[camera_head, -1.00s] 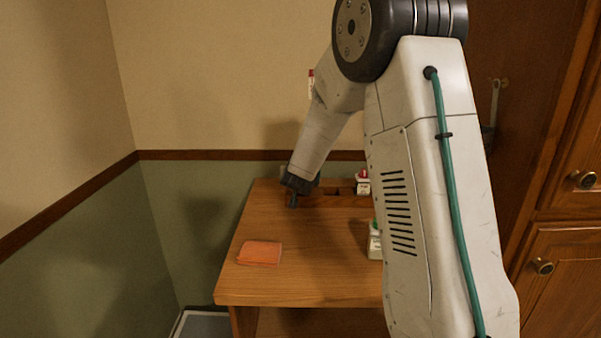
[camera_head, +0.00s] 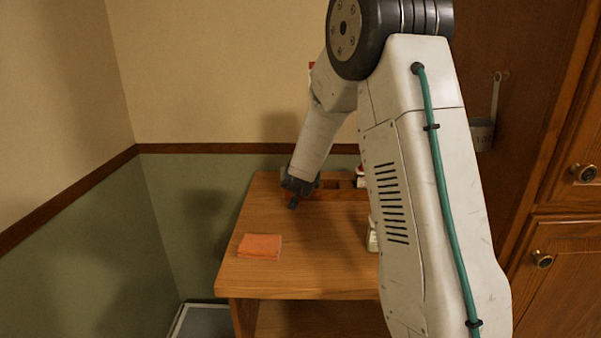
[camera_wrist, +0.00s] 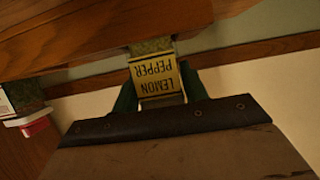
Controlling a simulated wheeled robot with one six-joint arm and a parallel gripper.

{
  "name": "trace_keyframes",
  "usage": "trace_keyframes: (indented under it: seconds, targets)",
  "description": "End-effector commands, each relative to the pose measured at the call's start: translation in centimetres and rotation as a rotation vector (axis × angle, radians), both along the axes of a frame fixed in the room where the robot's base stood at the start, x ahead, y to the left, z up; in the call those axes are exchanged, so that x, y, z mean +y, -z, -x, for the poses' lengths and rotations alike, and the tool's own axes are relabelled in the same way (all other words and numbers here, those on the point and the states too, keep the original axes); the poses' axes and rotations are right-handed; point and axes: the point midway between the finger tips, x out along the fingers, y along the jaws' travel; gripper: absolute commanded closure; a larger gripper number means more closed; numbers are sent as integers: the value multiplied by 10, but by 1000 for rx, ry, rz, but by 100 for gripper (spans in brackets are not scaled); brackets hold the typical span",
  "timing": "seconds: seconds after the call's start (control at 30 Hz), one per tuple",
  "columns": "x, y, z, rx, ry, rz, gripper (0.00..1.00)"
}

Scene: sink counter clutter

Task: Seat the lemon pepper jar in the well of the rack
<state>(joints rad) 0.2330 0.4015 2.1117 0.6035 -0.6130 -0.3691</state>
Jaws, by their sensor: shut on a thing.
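The lemon pepper jar (camera_wrist: 157,75) shows in the wrist view with its yellow label upside down and greenish contents below the label. My gripper (camera_wrist: 158,92) is shut on it, with a dark green finger on either side. The jar's bottom end is cut off from sight by the edge of the wooden rack (camera_wrist: 110,30), so I cannot tell how far it is in a well. In the head view my gripper (camera_head: 293,203) is at the left end of the rack (camera_head: 338,194), and the jar cannot be made out there.
A red-capped jar (camera_wrist: 38,125) stands at the rack, left in the wrist view. In the head view a pale jar (camera_head: 372,240) is partly behind my arm. An orange cloth (camera_head: 260,247) lies on the wooden counter (camera_head: 310,270), whose front left is otherwise clear.

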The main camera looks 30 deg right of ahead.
Motion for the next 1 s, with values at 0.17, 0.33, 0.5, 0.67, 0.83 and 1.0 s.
trace_keyframes:
  seconds: [0.17,0.33,0.5,0.67,0.83,1.0]
  targets:
    - [0,5,0,1,0,1,86]
    - [0,7,0,-1,0,1,51]
    - [0,7,0,-1,0,1,31]
    - [0,7,0,0,0,0,31]
    - [7,1,10,-2,-1,1,31]
    - [23,-11,33,-3,-2,1,31]
